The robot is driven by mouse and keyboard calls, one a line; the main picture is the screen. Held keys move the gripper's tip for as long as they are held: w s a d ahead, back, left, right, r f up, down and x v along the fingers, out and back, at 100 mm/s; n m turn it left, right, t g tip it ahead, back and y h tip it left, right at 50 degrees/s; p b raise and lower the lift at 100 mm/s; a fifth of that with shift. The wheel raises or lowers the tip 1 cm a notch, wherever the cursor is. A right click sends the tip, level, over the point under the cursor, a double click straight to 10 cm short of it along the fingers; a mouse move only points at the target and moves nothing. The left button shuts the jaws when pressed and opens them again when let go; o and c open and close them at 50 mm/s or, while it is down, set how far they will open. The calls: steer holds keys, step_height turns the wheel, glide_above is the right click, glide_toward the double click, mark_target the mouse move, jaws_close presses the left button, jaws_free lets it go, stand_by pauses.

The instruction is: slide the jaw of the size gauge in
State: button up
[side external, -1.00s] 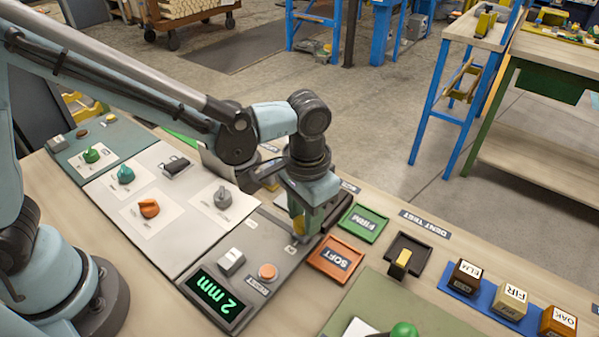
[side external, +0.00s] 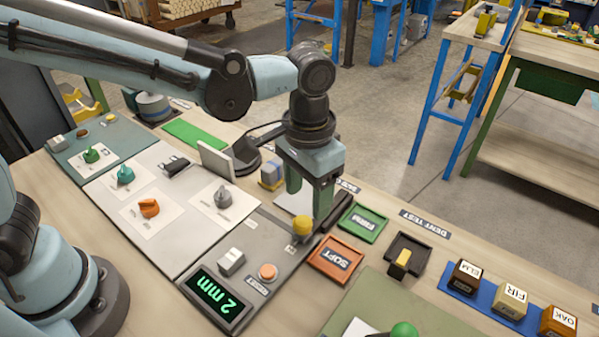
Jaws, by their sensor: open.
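The size gauge (side external: 262,238) is a grey panel at lower centre, with a green-lit display (side external: 218,297) reading 2 mm. A yellow knob (side external: 302,224) stands near its far right end, by a dark rail; it looks like the handle of the sliding jaw. The rest of the jaw is hard to make out behind my gripper. My gripper (side external: 308,204) is open and empty, pointing down just above the yellow knob. Its fingers partly hide the panel's far end, and I cannot tell if the near finger touches the knob.
A white rocker switch (side external: 232,262) and an orange button (side external: 268,272) sit on the gauge panel. An orange SOFT tray (side external: 337,260) and a green FIRM tray (side external: 363,222) lie close on the right. A blue and yellow block (side external: 271,175) stands behind.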

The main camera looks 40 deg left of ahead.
step_height(320, 180, up, 6)
steer(key=shift+r, duration=0.15)
stand_by(0.5)
steer(key=s+a+f+n+t, duration=0.1)
steer(key=s+a+t, duration=0.1)
steer(key=a, duration=0.8)
steer(key=s+a+f+n+t, duration=0.1)
steer(key=a+t, duration=0.4)
steer(key=a, duration=0.5)
steer(key=shift+s+f+n, duration=0.3)
steer(key=shift+s+n, duration=0.2)
steer(key=shift+s, duration=0.35)
steer(key=shift+c, duration=0.3)
